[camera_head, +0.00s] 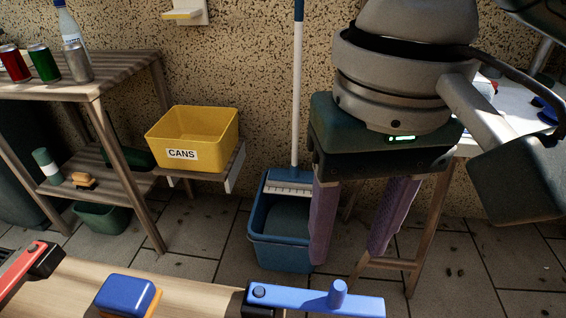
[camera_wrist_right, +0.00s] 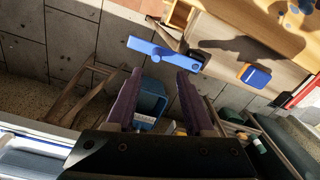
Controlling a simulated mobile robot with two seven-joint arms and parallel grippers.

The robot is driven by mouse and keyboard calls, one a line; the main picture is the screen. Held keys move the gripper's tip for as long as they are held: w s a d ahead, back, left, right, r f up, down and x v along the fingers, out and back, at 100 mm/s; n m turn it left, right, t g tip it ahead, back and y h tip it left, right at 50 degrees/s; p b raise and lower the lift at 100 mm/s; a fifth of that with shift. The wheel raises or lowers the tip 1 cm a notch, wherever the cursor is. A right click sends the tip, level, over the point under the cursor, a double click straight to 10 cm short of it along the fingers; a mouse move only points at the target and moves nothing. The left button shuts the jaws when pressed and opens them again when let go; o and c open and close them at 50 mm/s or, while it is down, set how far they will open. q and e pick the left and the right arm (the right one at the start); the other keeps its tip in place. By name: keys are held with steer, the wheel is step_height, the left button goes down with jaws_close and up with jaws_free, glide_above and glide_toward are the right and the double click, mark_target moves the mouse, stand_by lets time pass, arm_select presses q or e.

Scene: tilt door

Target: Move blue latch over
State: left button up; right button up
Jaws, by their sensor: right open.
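The blue latch (camera_head: 315,301) is a flat bar with an upright round knob, at the bottom of the head view. Its left end sits on a dark mount at the wooden door's edge, and the bar sticks out to the right past it. My right gripper (camera_head: 350,254), with two purple fingers, is open and empty, pointing down above the latch in the picture. In the right wrist view the latch (camera_wrist_right: 165,53) lies just beyond the open fingertips (camera_wrist_right: 160,74), with a visible gap. My left gripper is not in view.
A blue-and-orange block (camera_head: 128,296) sits on the wooden panel (camera_head: 190,298), and a red latch (camera_head: 22,268) is at its left. Behind are a blue mop bucket (camera_head: 280,256), a yellow CANS bin (camera_head: 192,138) and a wooden shelf (camera_head: 95,88). A wooden stool (camera_head: 415,262) stands behind my gripper.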

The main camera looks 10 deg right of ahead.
mark_target(340, 285)
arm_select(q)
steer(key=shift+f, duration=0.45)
arm_select(e)
steer(key=shift+w+d+f, duration=0.2)
steer(key=shift+f, duration=0.15)
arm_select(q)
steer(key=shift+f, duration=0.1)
arm_select(e)
steer(key=shift+f, duration=0.35)
arm_select(q)
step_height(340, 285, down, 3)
steer(key=b, duration=0.3)
arm_select(e)
step_height(340, 285, down, 9)
steer(key=shift+s+r, duration=0.1)
steer(key=shift+r, duration=0.05)
jaws_close()
